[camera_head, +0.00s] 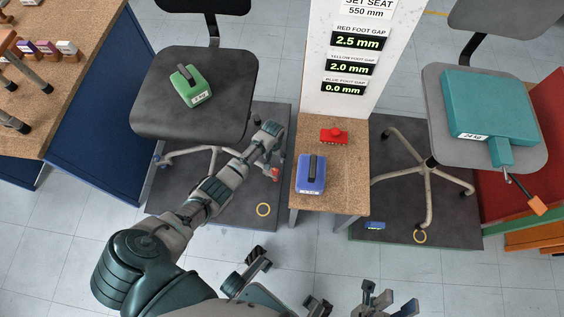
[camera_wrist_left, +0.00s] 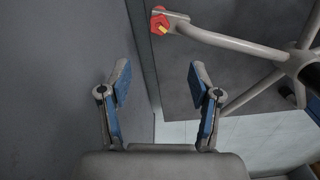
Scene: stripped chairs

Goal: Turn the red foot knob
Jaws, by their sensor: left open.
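The red foot knob (camera_wrist_left: 160,22) shows at the top of the left wrist view, at the end of a pale chair leg, with a small yellow mark on it. In the head view the red knob (camera_head: 275,173) is low beside the left chair (camera_head: 195,95), partly behind my gripper. My left gripper (camera_wrist_left: 157,85) is open and empty, its two blue-padded fingers apart, with the knob beyond them and not between them. It also shows in the head view (camera_head: 268,155), just above the knob. My right gripper (camera_head: 386,302) is at the bottom edge, partly cut off.
A small wooden table (camera_head: 345,190) right of my left gripper holds a blue weight (camera_head: 311,180) and a red block (camera_head: 333,138). A green weight (camera_head: 192,92) sits on the left chair. A display panel (camera_head: 355,55) reads red foot gap 2.5 mm, yellow 2.0, blue 0.0.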

